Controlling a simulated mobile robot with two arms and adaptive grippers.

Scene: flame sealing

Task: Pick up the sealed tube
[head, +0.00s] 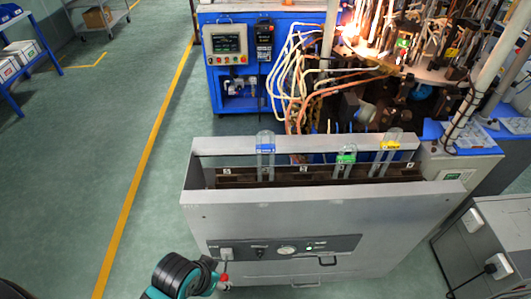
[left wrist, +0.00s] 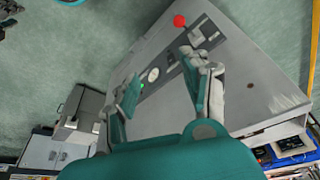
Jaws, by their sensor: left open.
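Three clear tubes stand in the slotted trough (head: 440,183) on top of the grey cabinet in the head view. One has a blue label (head: 265,150), one a green label (head: 345,160) and one a yellow label (head: 389,145). The yellow one leans to the right. I cannot tell which tube is sealed. My left gripper (left wrist: 166,78) is open and empty in the left wrist view, its fingers against a background of the cabinet's front panel. My left arm shows at the bottom of the head view, below and in front of the trough. The left wrist view shows no tube.
The cabinet's front panel (head: 285,248) carries a gauge and a red-knobbed lever (head: 223,278) near my left arm. A blue machine (head: 235,75) with cables and glowing flames stands behind the trough. A grey box (head: 490,240) stands at right.

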